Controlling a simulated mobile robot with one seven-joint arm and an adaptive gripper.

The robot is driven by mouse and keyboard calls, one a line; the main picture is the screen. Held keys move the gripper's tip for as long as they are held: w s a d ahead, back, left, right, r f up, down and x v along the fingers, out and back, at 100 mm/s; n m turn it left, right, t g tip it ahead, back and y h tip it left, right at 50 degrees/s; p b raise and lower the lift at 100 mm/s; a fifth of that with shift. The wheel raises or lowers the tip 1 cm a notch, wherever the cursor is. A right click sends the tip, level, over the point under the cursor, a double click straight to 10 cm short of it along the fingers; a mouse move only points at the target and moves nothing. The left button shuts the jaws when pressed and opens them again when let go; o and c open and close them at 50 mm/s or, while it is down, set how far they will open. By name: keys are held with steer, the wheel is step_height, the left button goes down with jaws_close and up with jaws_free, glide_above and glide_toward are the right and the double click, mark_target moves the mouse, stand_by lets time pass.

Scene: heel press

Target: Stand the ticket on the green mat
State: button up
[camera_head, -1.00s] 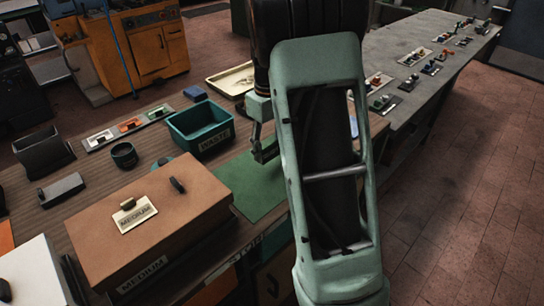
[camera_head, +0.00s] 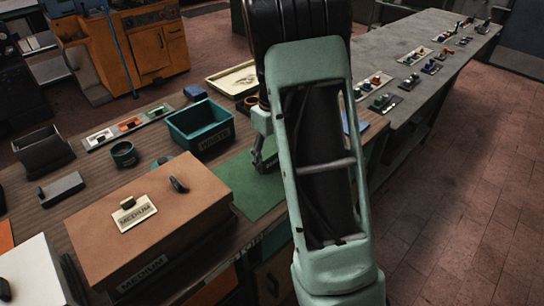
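The green mat (camera_head: 252,200) lies flat on the wooden bench, partly hidden by my arm. My gripper (camera_head: 266,160) is low over the mat's far part, left of my green arm link. A small dark shape with faint pale marks shows at its fingertips; I cannot tell whether it is a ticket or part of the fingers. The finger gap is too small and hidden to read. A cream card (camera_head: 136,218) marked MEDIUM, with a small block at its upper edge, lies on the lid of the brown box (camera_head: 92,235). I cannot tell whether this card is the ticket.
A teal WASTE bin (camera_head: 201,126) stands left of my gripper, with a cream tray (camera_head: 231,80) behind it. A dark round cup (camera_head: 124,154) stands farther left. The brown box borders the mat's left side. The mat's near part is clear.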

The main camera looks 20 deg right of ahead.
step_height(320, 180, up, 12)
steer(key=shift+r, duration=0.2)
stand_by(0.5)
stand_by(0.4)
